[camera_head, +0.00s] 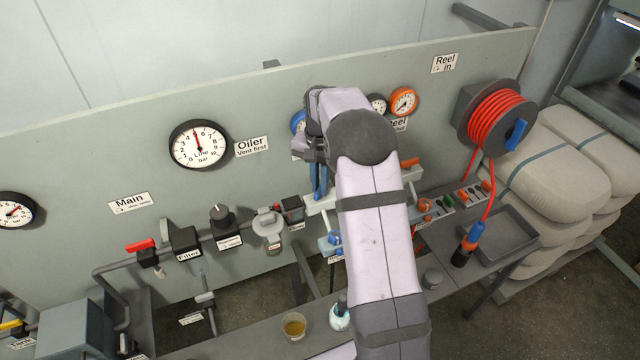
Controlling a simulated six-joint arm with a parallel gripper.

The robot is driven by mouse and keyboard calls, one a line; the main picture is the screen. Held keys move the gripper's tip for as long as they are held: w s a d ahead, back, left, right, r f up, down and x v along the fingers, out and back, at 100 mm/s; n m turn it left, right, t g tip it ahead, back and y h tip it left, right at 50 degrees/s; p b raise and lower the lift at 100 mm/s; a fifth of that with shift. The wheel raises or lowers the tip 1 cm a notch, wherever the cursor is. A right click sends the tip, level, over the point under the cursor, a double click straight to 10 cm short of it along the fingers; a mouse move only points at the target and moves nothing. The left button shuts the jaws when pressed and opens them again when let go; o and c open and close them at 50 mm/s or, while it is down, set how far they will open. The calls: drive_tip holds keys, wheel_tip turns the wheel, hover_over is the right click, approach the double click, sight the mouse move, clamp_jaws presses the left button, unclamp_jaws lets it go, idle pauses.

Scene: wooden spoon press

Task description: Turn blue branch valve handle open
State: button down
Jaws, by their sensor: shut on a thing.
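My arm reaches up from the bottom of the head view, and my gripper (318,184) points down at the pale manifold block (318,207) below the panel. The gripper is shut on the blue branch valve handle (320,176), which shows as a narrow upright blue strip at the jaws. My wrist and forearm hide much of the handle and the manifold's middle, so its exact angle is hard to tell. A blue-rimmed gauge (298,121) shows partly behind my wrist. An orange handle (409,163) stands at the manifold's right end.
The line gauge (198,145) and an orange gauge (404,101) hang on the panel. A red hose reel (497,118) is at right. A cup of amber liquid (294,326) and a small bottle (340,318) stand on the bench near my forearm. An empty grey tray (503,237) is at right.

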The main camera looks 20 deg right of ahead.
drive_tip(key=n, duration=0.4)
drive_tip(key=shift+n, duration=0.3)
drive_tip(key=n, duration=0.4)
drive_tip(key=shift+n, duration=0.3)
drive_tip(key=c, duration=1.8)
unclamp_jaws()
drive_tip(key=shift+r+b, duration=1.45)
drive_tip(key=shift+r, duration=2.25)
drive_tip(key=shift+s, duration=0.1)
